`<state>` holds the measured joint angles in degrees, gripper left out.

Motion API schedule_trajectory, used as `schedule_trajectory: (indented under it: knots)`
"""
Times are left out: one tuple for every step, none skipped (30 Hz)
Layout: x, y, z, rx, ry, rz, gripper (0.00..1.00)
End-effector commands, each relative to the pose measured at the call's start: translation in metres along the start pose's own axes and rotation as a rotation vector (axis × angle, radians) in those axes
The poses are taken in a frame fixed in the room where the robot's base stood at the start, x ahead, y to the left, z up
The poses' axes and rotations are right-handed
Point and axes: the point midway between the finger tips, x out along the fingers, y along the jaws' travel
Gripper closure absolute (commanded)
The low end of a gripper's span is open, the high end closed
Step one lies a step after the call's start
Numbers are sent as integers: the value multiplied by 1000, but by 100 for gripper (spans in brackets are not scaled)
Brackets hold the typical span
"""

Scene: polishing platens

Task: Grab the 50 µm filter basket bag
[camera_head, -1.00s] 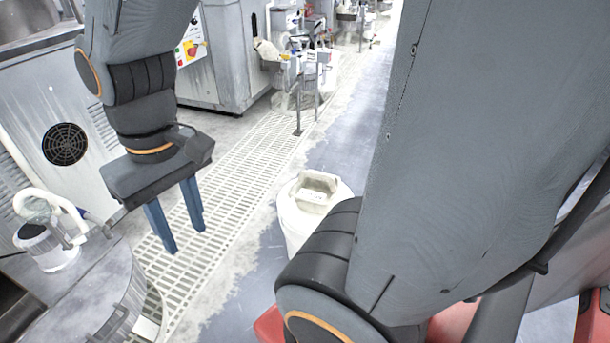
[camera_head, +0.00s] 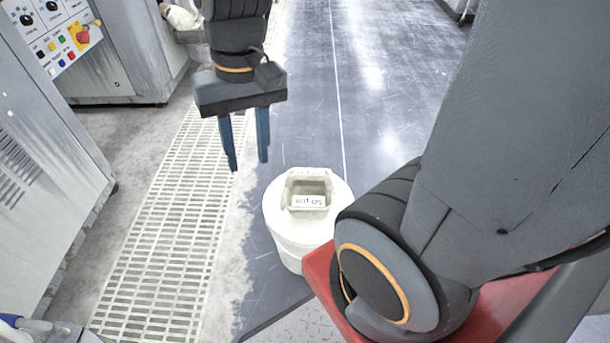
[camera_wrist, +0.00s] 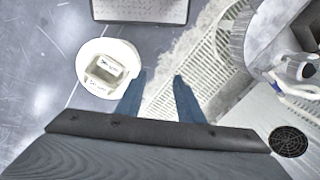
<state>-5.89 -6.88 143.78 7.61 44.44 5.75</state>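My gripper (camera_head: 248,160) hangs fingers down over the floor, to the left of and behind a white lidded drum. Its two blue fingers are apart with nothing between them; the wrist view shows the same empty gap (camera_wrist: 160,77). A pale bag-like thing (camera_head: 182,17) shows at the top of the head view beside a machine, partly hidden by my arm. I cannot tell its label.
Floor grating (camera_head: 165,230) runs along grey machine cabinets (camera_head: 45,150) at left. Open dark floor (camera_head: 385,100) lies beyond the drum.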

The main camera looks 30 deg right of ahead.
Motion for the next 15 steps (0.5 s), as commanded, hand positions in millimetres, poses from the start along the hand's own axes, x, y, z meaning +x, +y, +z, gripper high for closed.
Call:
schedule_trajectory:
  knots:
    - [11, 9, -13, 115, -22, -16, 66]
    - [16, 14, -22, 190, -32, -29, 66]
    - [24, 21, -33, 295, -45, -45, 66]
    - [31, 28, -42, 376, -56, -57, 66]
    - [37, 35, -50, 458, -65, -70, 66]
    - [46, 44, -61, 566, -81, -85, 66]
    - [54, 52, -69, 647, -92, -97, 66]
    - [61, 60, -77, 728, -104, -108, 66]
    - [71, 71, -87, 834, -118, -123, 66]
    - [79, 80, -94, 915, -128, -135, 66]
    - [88, 89, -101, 994, -140, -145, 66]
    - [99, 102, -109, 1102, -157, -159, 66]
    - [108, 111, -115, 1182, -170, -169, 66]
    - [118, 122, -121, 1262, -182, -180, 66]
    - [130, 135, -127, 1366, -199, -192, 66]
